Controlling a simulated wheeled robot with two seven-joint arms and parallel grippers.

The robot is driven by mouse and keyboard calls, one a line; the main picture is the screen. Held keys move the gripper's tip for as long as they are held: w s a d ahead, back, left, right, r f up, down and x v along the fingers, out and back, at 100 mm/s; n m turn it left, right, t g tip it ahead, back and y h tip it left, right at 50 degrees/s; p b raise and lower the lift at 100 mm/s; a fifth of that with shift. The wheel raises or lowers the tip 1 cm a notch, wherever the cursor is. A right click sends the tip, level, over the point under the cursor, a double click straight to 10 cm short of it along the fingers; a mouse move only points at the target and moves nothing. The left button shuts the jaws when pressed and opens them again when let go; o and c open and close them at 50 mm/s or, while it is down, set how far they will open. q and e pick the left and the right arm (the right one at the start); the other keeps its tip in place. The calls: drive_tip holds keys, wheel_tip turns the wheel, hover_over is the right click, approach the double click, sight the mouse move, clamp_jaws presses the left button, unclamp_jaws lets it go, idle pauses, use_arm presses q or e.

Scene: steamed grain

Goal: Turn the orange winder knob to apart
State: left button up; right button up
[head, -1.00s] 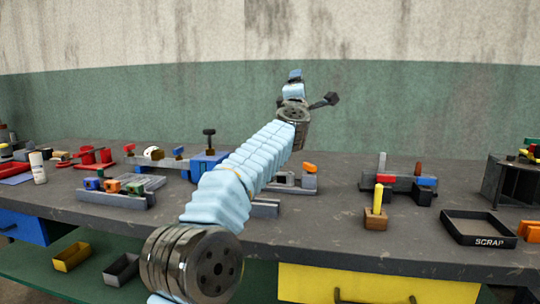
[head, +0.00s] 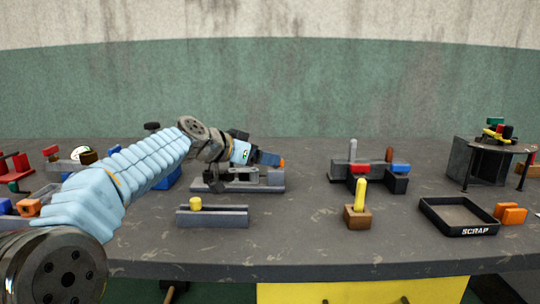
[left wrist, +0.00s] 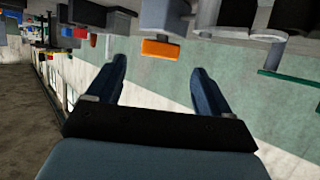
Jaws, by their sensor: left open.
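The orange winder knob (head: 282,163) shows as a small sliver at the right end of a grey fixture (head: 240,187) in the head view. My left gripper (head: 274,159) is beside it and hides most of it. In the left wrist view the orange knob (left wrist: 160,49) lies just beyond the tips, roughly centred between the fingers of my left gripper (left wrist: 158,66). The fingers are open with nothing between them. I cannot tell whether they touch the knob. My right gripper is not in view.
A grey rail with a yellow knob (head: 195,203) lies in front of the fixture. To the right are a wooden block with a yellow peg (head: 360,196), a clamp with red and blue blocks (head: 399,168), and the black scrap tray (head: 481,231). The tabletop between them is clear.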

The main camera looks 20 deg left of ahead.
sight(272, 169)
use_arm(q)
drive_tip(key=x, duration=0.5)
drive_tip(key=shift+p, duration=0.3)
drive_tip(key=shift+c, duration=0.3)
drive_tip(key=c, duration=1)
